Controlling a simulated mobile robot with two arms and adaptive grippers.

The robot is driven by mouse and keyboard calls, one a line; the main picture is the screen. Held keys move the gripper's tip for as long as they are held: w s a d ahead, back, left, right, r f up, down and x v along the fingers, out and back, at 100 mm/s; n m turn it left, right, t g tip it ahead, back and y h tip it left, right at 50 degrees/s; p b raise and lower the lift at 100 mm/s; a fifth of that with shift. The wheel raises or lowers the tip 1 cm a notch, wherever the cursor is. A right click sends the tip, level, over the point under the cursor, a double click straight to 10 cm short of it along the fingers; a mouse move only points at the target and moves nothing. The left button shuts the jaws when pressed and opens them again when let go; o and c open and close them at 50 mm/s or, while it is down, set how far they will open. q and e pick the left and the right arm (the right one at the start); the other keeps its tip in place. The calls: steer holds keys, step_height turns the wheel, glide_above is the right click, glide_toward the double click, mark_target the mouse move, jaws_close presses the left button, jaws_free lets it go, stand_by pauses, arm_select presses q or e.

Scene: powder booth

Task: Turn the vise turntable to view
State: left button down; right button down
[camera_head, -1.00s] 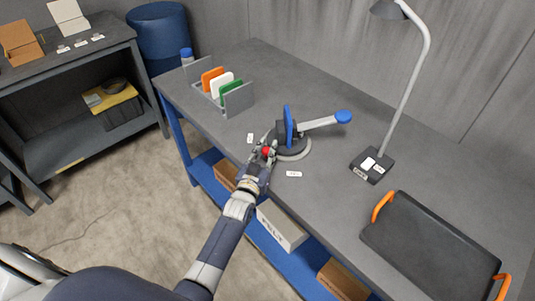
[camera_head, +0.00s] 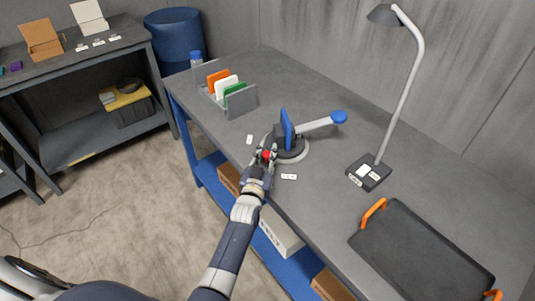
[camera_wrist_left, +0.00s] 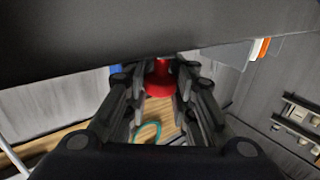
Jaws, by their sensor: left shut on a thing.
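The vise turntable (camera_head: 300,154) is a round grey base on the workbench. On it stands a dark vise with a blue plate (camera_head: 286,128) and a grey lever ending in a blue knob (camera_head: 339,117), which points right. My left gripper (camera_head: 266,156) is at the near left side of the turntable, shut on a red knob (camera_head: 267,154). In the left wrist view the red knob (camera_wrist_left: 159,82) sits between the two fingers; its far side is hidden. My right gripper is out of view.
Behind left of the vise is a rack (camera_head: 240,103) with orange, white and green plates. A desk lamp (camera_head: 369,172) stands to the right, with a black tray (camera_head: 420,250) with orange handles at front right. Small white labels (camera_head: 289,177) lie near the turntable.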

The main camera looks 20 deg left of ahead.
arm_select(q)
steer(key=c, duration=1.4)
jaws_free()
steer(key=shift+s+a+f, duration=0.15)
steer(key=shift+f, duration=0.25)
steer(key=shift+c, duration=0.2)
steer(key=shift+o, duration=0.4)
steer(key=shift+s+r, duration=0.1)
steer(key=shift+r, duration=0.2)
steer(key=shift+s+d, duration=0.2)
steer(key=shift+s, duration=1.65)
steer(key=shift+s+d, duration=0.2)
steer(key=shift+s, duration=1.65)
